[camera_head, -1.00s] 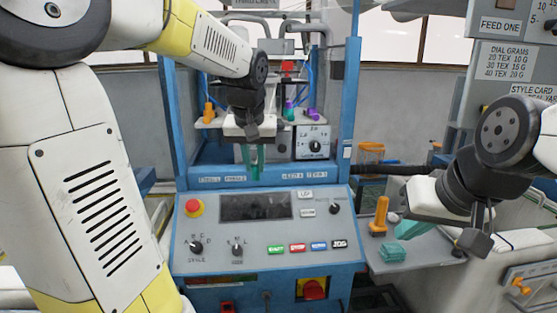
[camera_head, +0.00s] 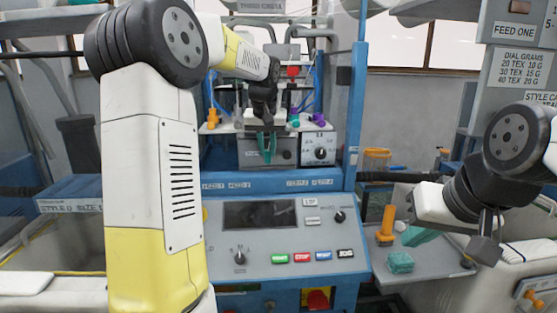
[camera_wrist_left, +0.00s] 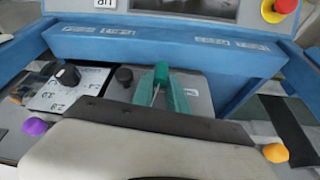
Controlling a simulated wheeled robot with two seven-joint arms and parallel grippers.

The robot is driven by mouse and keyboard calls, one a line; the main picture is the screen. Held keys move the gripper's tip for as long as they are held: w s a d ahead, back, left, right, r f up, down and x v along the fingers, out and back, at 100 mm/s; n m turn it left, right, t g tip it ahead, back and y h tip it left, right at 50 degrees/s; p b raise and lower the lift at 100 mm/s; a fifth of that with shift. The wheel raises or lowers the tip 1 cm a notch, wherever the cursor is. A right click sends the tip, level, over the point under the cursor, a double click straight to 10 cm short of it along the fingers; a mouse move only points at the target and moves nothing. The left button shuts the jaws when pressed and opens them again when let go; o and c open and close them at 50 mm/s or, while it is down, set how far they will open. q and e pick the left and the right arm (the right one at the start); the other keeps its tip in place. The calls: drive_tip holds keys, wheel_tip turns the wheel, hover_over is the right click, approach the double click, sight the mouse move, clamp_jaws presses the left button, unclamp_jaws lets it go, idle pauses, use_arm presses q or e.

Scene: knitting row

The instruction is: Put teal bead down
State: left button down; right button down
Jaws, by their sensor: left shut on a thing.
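My left gripper (camera_head: 267,148) hangs over the blue machine's opening, above its blue front beam, with its teal fingers pointing down. Its fingers are close together on something thin; I cannot separate a teal bead from the teal fingers. The same gripper shows in the left wrist view (camera_wrist_left: 161,90), in front of a grey panel. A small teal piece (camera_head: 295,122) stands on the shelf to the right of the gripper.
A dial box (camera_head: 318,148) stands right of the left gripper. An orange piece (camera_head: 212,118) and a purple piece (camera_head: 319,118) are on the shelf. A teal block (camera_head: 400,263) and an orange peg (camera_head: 386,225) are on the side shelf. A control panel (camera_head: 258,213) lies in front.

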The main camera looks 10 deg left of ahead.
sight(268, 153)
use_arm(q)
drive_tip(key=shift+w+f, duration=0.15)
drive_tip(key=shift+f, duration=1.65)
drive_tip(key=shift+f, duration=0.15)
drive_tip(key=c, duration=1.3)
unclamp_jaws()
drive_tip(key=shift+r, duration=0.4)
drive_tip(key=a+v, duration=0.1)
drive_tip(key=v, duration=1)
drive_tip(key=s+d+f+h, duration=0.1)
drive_tip(key=s+f, duration=0.2)
drive_tip(key=s, duration=0.6)
drive_tip(key=s+d+f+m+t+h, duration=0.1)
drive_tip(key=s+d+f, duration=0.1)
drive_tip(key=s, duration=0.8)
drive_tip(key=s+d+f+m, duration=0.1)
drive_tip(key=s+f, duration=0.3)
drive_tip(key=s, duration=0.5)
drive_tip(key=shift+s+d+f+t+h, duration=0.3)
drive_tip(key=shift+s+d+f+h, duration=0.1)
drive_tip(key=shift+d, duration=0.2)
